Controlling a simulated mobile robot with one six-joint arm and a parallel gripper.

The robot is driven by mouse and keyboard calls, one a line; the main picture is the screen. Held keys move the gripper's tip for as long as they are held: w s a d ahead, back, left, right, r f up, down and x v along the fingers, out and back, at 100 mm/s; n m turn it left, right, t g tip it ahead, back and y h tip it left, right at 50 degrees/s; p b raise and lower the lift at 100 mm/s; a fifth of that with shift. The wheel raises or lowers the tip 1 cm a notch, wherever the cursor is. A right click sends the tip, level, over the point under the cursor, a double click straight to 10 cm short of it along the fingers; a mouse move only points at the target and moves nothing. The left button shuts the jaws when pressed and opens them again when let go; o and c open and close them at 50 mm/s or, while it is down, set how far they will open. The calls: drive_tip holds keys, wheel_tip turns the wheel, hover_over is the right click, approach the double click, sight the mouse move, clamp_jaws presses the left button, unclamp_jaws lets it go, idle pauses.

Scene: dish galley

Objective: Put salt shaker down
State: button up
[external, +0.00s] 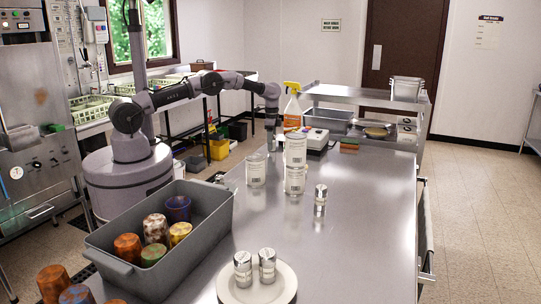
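Small clear shakers with silvery caps stand upright in the external view. One shaker (320,200) stands alone on the steel counter, right of the white-labelled cans. Two more shakers, a left one (243,269) and a right one (267,265), stand side by side on a white plate (284,289) at the near end. I cannot tell which of them hold salt. My gripper (272,142) points down over the far left part of the counter, behind the cans and apart from these three shakers. Its fingers are too small to show whether they are open or hold anything.
Two stacked cans (295,150) and a single can (256,170) stand mid-counter. A grey tub (205,231) with several coloured cups fills the near left. A spray bottle (293,112) and a scale-like device (309,139) stand behind. The counter's right side is clear.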

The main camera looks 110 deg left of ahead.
wheel_tip(320, 180, up, 12)
drive_tip(key=p, duration=0.4)
drive_tip(key=shift+r, duration=0.2)
drive_tip(key=w+d+r+m+y, duration=0.1)
drive_tip(key=w+d+r, duration=0.6)
drive_tip(key=d+r, duration=0.25)
drive_tip(key=w+d+r+m+t+y, duration=0.1)
drive_tip(key=d+r, duration=0.5)
drive_tip(key=d, duration=0.3)
drive_tip(key=d+r+m+t, duration=0.1)
drive_tip(key=d+r, duration=0.5)
drive_tip(key=d, duration=0.3)
drive_tip(key=s+d+r, duration=0.2)
drive_tip(key=s+d, duration=0.1)
drive_tip(key=d, duration=0.5)
drive_tip(key=s+d+f+m+t, duration=0.1)
drive_tip(key=s+d+f+t, duration=0.1)
drive_tip(key=s+d, duration=0.5)
drive_tip(key=s+d+f+m+t, duration=0.1)
drive_tip(key=s+d+f+m, duration=0.1)
drive_tip(key=s+d, duration=0.6)
drive_tip(key=shift+s+d+f+m+t, duration=0.3)
drive_tip(key=shift+s+f+t, duration=0.1)
drive_tip(key=shift+s+f, duration=0.25)
